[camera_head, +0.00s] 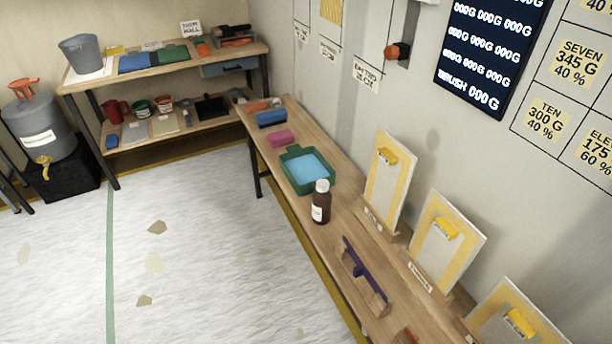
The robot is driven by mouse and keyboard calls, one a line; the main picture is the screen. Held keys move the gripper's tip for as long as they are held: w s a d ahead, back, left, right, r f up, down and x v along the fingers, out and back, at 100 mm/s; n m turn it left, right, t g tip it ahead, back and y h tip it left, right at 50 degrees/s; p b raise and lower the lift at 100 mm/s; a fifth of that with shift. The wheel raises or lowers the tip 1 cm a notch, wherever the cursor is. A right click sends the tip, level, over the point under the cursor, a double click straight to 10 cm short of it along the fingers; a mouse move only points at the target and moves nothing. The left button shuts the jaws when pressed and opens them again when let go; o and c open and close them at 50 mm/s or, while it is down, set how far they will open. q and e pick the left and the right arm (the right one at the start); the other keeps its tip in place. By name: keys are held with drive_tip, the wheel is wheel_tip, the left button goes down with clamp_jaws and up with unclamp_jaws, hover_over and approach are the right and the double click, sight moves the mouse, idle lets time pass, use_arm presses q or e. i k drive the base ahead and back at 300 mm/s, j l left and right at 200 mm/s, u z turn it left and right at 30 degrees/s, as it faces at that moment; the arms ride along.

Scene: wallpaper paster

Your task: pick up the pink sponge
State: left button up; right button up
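The pink sponge (281,138) is a small pink block. It lies flat on the long wooden bench (335,243) along the right wall, in the head view. It sits between a blue block (271,118) behind it and a green tray (290,181) with light blue contents in front of it. Nothing covers it. Neither of my grippers shows in this view.
A dark brown bottle with a white cap (321,203) stands just in front of the tray. A purple-edged tool (362,272) and several yellow-and-white boards (388,183) are nearer on the bench. A shelf (172,65) stands at the back. The floor (190,240) at left is open.

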sight(280, 139)
drive_tip(key=i+j+z, duration=0.45)
drive_tip(key=i+j, duration=0.45)
drive_tip(key=j, duration=0.1)
